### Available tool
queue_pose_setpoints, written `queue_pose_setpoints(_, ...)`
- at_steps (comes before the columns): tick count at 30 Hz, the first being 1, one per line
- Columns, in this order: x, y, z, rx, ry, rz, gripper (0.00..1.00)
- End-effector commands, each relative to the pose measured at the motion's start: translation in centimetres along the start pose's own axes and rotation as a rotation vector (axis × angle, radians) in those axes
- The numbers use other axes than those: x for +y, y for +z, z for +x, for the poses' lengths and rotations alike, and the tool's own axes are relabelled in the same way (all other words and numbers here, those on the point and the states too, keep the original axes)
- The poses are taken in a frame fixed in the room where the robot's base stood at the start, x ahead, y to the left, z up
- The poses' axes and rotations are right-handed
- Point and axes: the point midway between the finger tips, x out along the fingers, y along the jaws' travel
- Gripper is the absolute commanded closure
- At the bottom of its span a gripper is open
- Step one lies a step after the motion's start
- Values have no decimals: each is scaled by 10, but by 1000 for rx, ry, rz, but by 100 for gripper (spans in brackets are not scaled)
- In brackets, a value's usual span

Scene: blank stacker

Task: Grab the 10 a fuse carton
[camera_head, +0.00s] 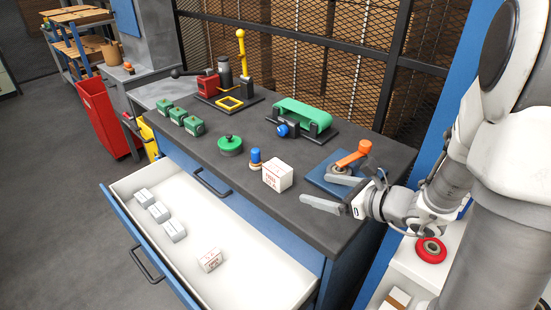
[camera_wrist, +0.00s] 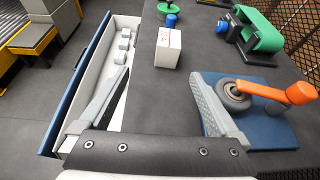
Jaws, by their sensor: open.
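A white carton (camera_head: 277,175) with red print stands upright on the dark bench top near its front edge. It also shows in the wrist view (camera_wrist: 168,47), ahead of the gap between my fingertips. A smaller white carton (camera_head: 210,259) with red print lies in the open drawer. The print on both is too small to read the rating. My gripper (camera_head: 316,188) is open and empty above the bench, right of the larger carton and apart from it. In the wrist view its two fingers (camera_wrist: 161,78) are spread wide.
The white drawer (camera_head: 250,285) stands open and also holds several small pale boxes (camera_head: 159,212). A blue plate with an orange-handled crank (camera_wrist: 270,92) is close by my right finger. A blue-capped item (camera_head: 255,159) stands beside the larger carton. A green-belted roller unit (camera_head: 302,115) is behind.

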Motion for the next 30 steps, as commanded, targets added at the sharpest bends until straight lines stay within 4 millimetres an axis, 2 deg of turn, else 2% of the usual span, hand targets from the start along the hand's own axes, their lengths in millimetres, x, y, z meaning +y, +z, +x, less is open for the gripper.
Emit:
queue_pose_setpoints(5, -10, -8, 8, -6, -33, 49, 3)
queue_pose_setpoints(18, -11, -7, 98, -6, -29, 46, 3)
queue_pose_setpoints(21, -13, -6, 113, -5, -32, 45, 3)
queue_pose_setpoints(30, -14, -2, 136, -6, -31, 45, 3)
